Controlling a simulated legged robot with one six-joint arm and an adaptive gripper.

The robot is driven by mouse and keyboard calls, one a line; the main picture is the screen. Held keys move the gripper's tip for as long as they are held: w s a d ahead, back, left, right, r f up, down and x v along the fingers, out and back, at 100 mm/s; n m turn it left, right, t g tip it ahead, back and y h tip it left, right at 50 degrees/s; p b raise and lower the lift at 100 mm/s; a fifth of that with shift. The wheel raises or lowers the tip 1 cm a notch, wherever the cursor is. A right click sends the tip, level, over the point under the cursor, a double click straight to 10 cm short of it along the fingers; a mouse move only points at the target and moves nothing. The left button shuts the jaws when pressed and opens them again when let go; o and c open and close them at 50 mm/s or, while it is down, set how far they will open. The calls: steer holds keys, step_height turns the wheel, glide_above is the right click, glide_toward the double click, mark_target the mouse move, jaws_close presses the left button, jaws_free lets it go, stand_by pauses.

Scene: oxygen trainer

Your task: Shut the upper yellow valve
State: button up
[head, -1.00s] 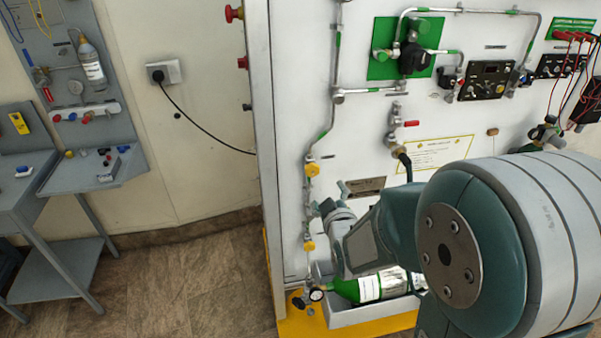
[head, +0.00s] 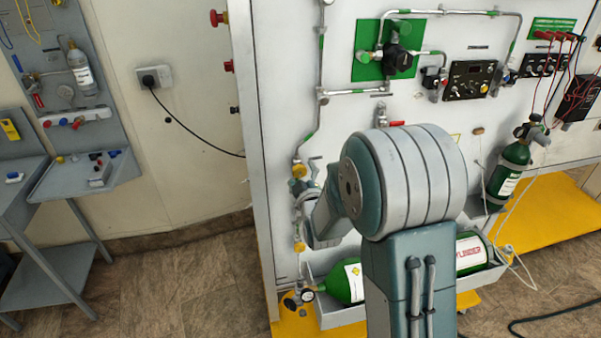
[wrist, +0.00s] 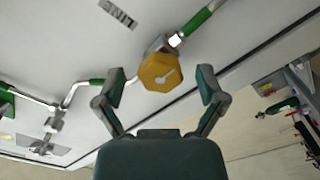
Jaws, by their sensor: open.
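The upper yellow valve (head: 299,170) sits on a vertical pipe near the left edge of the white panel. A lower yellow valve (head: 299,247) is on the same pipe line below it. In the wrist view a yellow valve knob (wrist: 160,72), seemingly the upper one, lies between the spread fingers of my gripper (wrist: 163,84). The fingers are open, one on each side, with visible gaps to the knob. In the head view my gripper (head: 306,180) is beside the upper valve, partly hidden by my arm.
Green cylinders (head: 470,254) lie in a tray at the panel's foot, partly behind my arm. A dark green cylinder (head: 509,172) stands at the right. A grey bench (head: 85,182) is at the left. Pipes (head: 322,60) run close to the valve.

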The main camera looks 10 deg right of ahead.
steer(key=shift+w, duration=0.45)
steer(key=shift+a, duration=0.1)
steer(key=shift+a, duration=0.1)
steer(key=c, duration=1.1)
steer(key=shift+c, duration=0.2)
